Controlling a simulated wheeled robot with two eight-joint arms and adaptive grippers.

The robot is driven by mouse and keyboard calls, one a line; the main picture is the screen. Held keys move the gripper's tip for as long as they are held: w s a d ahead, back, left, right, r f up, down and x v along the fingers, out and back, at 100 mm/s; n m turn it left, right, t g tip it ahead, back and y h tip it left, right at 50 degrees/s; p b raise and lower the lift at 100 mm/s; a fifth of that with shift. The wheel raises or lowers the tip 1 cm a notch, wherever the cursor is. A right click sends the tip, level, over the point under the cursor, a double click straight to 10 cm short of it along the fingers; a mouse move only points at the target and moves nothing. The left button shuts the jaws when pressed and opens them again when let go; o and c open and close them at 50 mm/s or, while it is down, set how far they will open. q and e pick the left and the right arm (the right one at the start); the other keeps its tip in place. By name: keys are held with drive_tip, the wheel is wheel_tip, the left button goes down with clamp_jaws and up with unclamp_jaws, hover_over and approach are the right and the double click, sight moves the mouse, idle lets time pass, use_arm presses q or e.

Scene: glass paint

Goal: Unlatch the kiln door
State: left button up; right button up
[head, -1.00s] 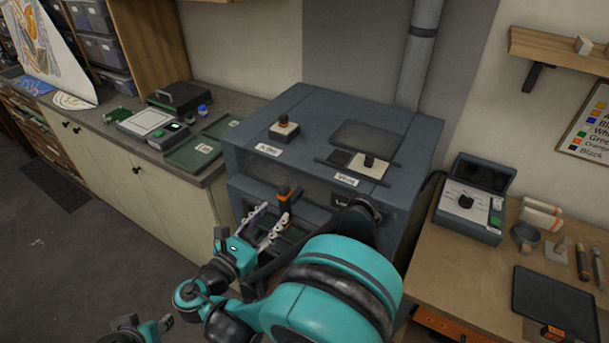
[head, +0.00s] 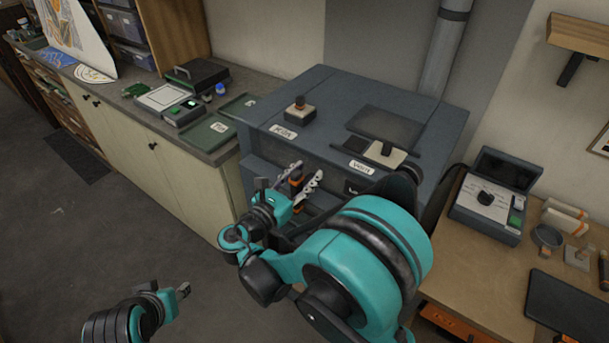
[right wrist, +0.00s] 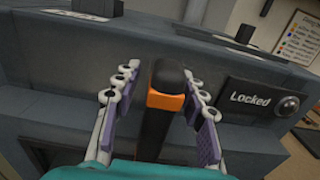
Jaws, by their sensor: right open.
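The kiln (head: 270,115) is a dark grey box against the wall. Its upright latch handle, black with an orange band (right wrist: 166,100), stands on the kiln's front in the right wrist view. My right gripper (right wrist: 158,88) is open, with one finger on each side of the handle; whether either pad touches it I cannot tell. In the head view the gripper (head: 301,186) partly hides the handle. A plate reading "Locked" (right wrist: 250,100) is right of the handle, beside a round knob or lamp (right wrist: 288,106). My left gripper (head: 183,290) is low at the left, away from the kiln.
Two small blocks with dark knobs (head: 300,110) (head: 384,153) sit on the kiln top behind labels. A control box (head: 489,198) stands on the wooden bench (head: 465,260) at the right. Green trays (head: 208,132) lie on the counter at the left. The floor in front is clear.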

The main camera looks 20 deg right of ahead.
clamp_jaws()
drive_tip(key=shift+s+m, duration=0.1)
drive_tip(key=shift+m, duration=0.2)
idle(0.4)
drive_tip(key=m, duration=0.1)
drive_tip(key=s+d+m+b, duration=0.1)
drive_tip(key=m, duration=0.1)
drive_tip(key=shift+f+m, duration=0.2)
drive_tip(key=shift+m, duration=0.1)
drive_tip(key=m, duration=0.1)
drive_tip(key=m+b, duration=0.1)
drive_tip(key=m, duration=0.1)
drive_tip(key=s+m+b, duration=0.1)
drive_tip(key=shift+d+f, duration=0.3)
drive_tip(key=shift+f, duration=0.1)
drive_tip(key=m, duration=0.1)
drive_tip(key=m+b, duration=0.1)
drive_tip(key=m, duration=0.1)
drive_tip(key=f+m, duration=0.1)
drive_tip(key=m, duration=0.1)
drive_tip(key=shift+s+d+f+b, duration=0.1)
drive_tip(key=shift+s+d+b, duration=0.2)
drive_tip(key=shift+b, duration=0.05)
drive_tip(key=m, duration=0.2)
drive_tip(key=f+m+b, duration=0.1)
drive_tip(key=m, duration=0.1)
drive_tip(key=shift+s+f+m+b, duration=0.1)
drive_tip(key=shift+f+m+b, duration=0.1)
drive_tip(key=shift+m+b, duration=0.1)
